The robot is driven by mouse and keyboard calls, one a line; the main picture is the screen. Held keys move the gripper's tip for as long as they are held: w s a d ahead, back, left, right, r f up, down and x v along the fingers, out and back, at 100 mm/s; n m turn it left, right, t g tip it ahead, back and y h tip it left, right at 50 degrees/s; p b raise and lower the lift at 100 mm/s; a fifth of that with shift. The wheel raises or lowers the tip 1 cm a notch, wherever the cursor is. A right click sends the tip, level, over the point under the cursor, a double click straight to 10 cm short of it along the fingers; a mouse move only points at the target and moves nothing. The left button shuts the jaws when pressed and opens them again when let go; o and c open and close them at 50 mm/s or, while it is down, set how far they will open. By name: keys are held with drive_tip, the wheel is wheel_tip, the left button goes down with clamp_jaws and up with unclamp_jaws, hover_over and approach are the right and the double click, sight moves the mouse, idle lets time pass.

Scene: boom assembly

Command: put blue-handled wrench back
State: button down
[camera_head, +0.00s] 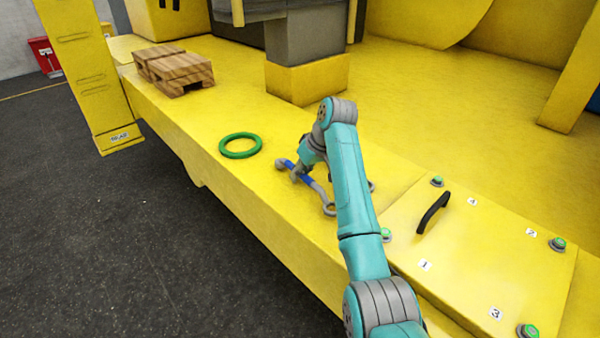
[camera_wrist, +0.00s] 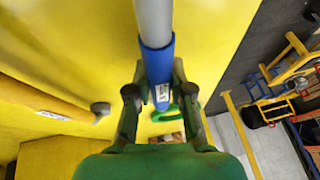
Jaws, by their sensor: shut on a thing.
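The wrench's blue handle (camera_wrist: 157,70) stands out in the wrist view, with a small white label and a grey shaft running out of the top of the picture. My gripper (camera_wrist: 157,105) is shut around this handle, one finger on each side. In the head view my gripper (camera_head: 298,174) is low over the yellow deck, and part of the blue-handled wrench (camera_head: 290,165) shows beside it. I cannot tell whether the wrench touches the deck. My arm hides part of that spot. A grey ring end (camera_head: 329,209) shows just below it.
A green ring (camera_head: 240,146) lies on the yellow deck (camera_head: 270,210) to the left of my gripper. A wooden pallet stack (camera_head: 174,70) stands farther back. On the right is a hatch panel (camera_head: 470,265) with a black handle (camera_head: 433,212), green-topped bolts and number labels.

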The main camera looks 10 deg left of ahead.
drive_tip(key=shift+f, duration=0.4)
drive_tip(key=c, duration=1)
unclamp_jaws()
drive_tip(key=shift+o, duration=0.2)
